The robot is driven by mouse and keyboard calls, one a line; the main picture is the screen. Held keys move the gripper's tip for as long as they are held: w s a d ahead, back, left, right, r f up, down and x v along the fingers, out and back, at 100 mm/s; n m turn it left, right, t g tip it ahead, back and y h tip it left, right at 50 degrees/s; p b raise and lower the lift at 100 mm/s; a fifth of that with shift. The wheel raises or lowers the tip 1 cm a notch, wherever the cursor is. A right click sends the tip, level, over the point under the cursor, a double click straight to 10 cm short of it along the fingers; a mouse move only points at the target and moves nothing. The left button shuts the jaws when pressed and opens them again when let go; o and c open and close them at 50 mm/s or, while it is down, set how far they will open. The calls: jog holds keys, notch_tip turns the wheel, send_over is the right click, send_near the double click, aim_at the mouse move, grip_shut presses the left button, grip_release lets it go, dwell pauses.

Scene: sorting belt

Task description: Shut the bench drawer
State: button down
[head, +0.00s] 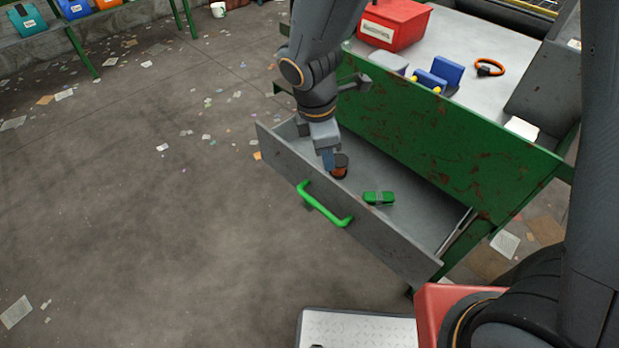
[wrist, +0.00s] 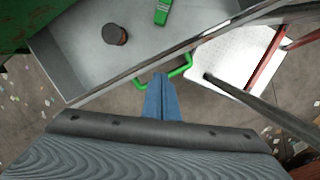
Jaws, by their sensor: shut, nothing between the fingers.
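The bench drawer (head: 290,152) is grey and stands pulled out from the green bench (head: 440,135). Its green handle (head: 325,207) is on the outer face of the front panel; it also shows in the wrist view (wrist: 184,70). A dark and brown round item (head: 339,168) and a green item (head: 378,198) lie inside the drawer. My gripper (head: 328,160) is shut and empty, pointing down at the drawer's front.
On the bench top are a red box (head: 393,24), blue items (head: 440,75) and an orange ring (head: 490,67). A metal plate (head: 355,330) lies low in front, near my body. The floor to the left is open, with scattered papers.

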aim_at(310, 179)
jog(key=s+a+f+n, duration=0.1)
jog(key=a+f+n, duration=0.2)
jog(key=a+n, duration=0.5)
jog(key=shift+m+t, duration=0.4)
jog(key=shift+m, duration=0.1)
jog(key=x, duration=0.3)
jog(key=w+x, duration=0.1)
jog(key=x, duration=0.3)
jog(key=d+x, duration=0.1)
jog(key=x, duration=0.2)
jog(key=shift+w+d, duration=0.1)
jog(key=shift+w, duration=0.35)
jog(key=shift+w+d+p, duration=0.3)
jog(key=shift+w+p, duration=0.05)
jog(key=shift+w, duration=0.1)
jog(key=shift+w+d, duration=0.1)
jog(key=shift+w, duration=0.05)
